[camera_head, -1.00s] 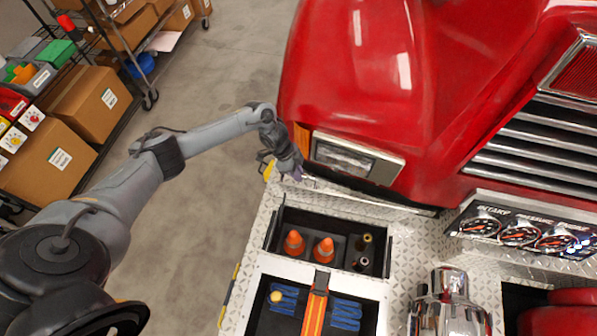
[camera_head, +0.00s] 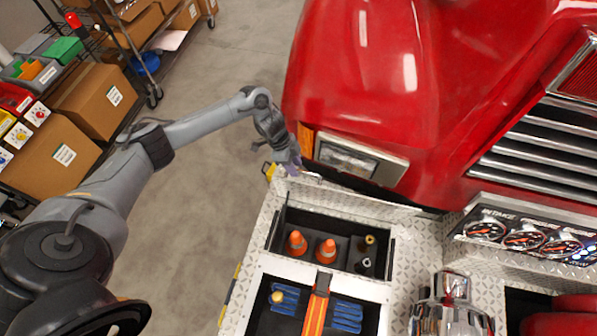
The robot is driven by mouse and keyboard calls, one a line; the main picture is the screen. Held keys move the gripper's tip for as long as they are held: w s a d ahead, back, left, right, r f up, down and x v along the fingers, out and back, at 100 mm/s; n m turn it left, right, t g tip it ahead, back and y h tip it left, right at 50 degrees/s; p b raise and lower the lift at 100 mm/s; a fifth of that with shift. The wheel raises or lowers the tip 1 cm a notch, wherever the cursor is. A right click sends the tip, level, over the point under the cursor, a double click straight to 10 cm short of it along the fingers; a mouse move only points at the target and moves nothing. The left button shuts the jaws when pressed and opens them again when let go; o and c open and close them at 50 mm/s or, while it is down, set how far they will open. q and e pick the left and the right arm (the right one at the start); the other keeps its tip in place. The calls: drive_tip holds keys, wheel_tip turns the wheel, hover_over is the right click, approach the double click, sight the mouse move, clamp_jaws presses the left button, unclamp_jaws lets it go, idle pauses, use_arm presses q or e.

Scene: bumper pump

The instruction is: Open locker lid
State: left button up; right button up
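The locker (camera_head: 270,232) is an open-topped dark compartment in the diamond-plate bumper, in the lower middle of the head view. Two orange cones (camera_head: 297,242) and two small nozzle-like fittings (camera_head: 366,243) show inside it. A diamond-plate panel (camera_head: 350,203) along its far side, below the headlight, looks like the raised lid. My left gripper (camera_head: 291,167) is at the far left end of this panel, beside the headlight corner. Its fingers are small and partly hidden, so contact and opening are unclear. My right gripper is out of view.
The red truck hood and headlight (camera_head: 350,158) stand close beyond the gripper. Gauges (camera_head: 523,240) and a chrome fitting (camera_head: 450,305) are at right. Floor at left is clear up to the shelves.

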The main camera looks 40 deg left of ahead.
use_arm(q)
drive_tip(key=shift+b+v, duration=0.3)
drive_tip(key=shift+v, duration=2.35)
